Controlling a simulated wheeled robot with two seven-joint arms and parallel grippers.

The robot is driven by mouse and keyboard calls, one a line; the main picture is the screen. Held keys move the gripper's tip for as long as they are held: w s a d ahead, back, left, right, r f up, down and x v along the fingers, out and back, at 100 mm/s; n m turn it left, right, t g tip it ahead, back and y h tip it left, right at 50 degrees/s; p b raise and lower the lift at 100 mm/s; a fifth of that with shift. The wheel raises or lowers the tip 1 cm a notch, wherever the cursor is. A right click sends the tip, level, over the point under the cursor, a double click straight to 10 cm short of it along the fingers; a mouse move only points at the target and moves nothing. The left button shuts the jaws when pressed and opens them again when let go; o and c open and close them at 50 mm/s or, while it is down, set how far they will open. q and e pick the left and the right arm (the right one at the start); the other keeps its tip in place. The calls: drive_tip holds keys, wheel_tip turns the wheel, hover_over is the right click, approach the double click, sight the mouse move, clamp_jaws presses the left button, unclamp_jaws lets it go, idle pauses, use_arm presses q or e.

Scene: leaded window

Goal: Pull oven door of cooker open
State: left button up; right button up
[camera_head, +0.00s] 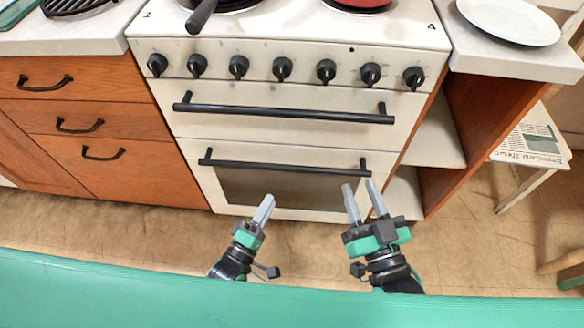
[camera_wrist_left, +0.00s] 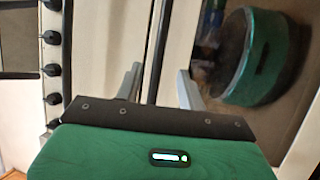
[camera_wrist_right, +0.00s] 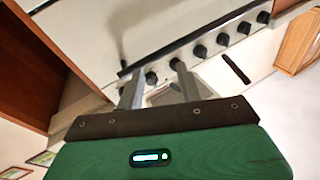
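The cream cooker (camera_head: 300,35) stands ahead with its doors shut. Its upper panel has a black bar handle (camera_head: 285,112). The lower oven door (camera_head: 212,187) has a dark glass window and its own black bar handle (camera_head: 285,167). My left gripper (camera_head: 266,201) is open and empty in front of the lower door, just below that handle in the head view. In the left wrist view a dark bar (camera_wrist_left: 156,50) runs between its open fingers; contact is not visible. My right gripper (camera_head: 360,187) is open and empty near the handle's right end.
Black knobs (camera_head: 283,68) line the cooker's top front. Wooden drawers (camera_head: 120,157) stand at left, and an open wooden shelf unit (camera_head: 490,110) at right. A white stool (camera_head: 535,165) holds a newspaper. The floor before the cooker is clear.

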sight(288, 171)
use_arm(q)
drive_tip(key=shift+b+x, duration=0.75)
drive_tip(key=shift+x, duration=5.1)
use_arm(e)
wheel_tip(288, 171, up, 7)
drive_tip(key=d+t, duration=0.2)
drive_tip(key=t, duration=0.2)
drive_tip(key=shift+t, duration=0.3)
use_arm(q)
drive_tip(key=shift+f, duration=0.1)
drive_tip(key=shift+c, duration=0.2)
use_arm(e)
drive_tip(key=shift+d, duration=0.1)
use_arm(q)
clamp_jaws()
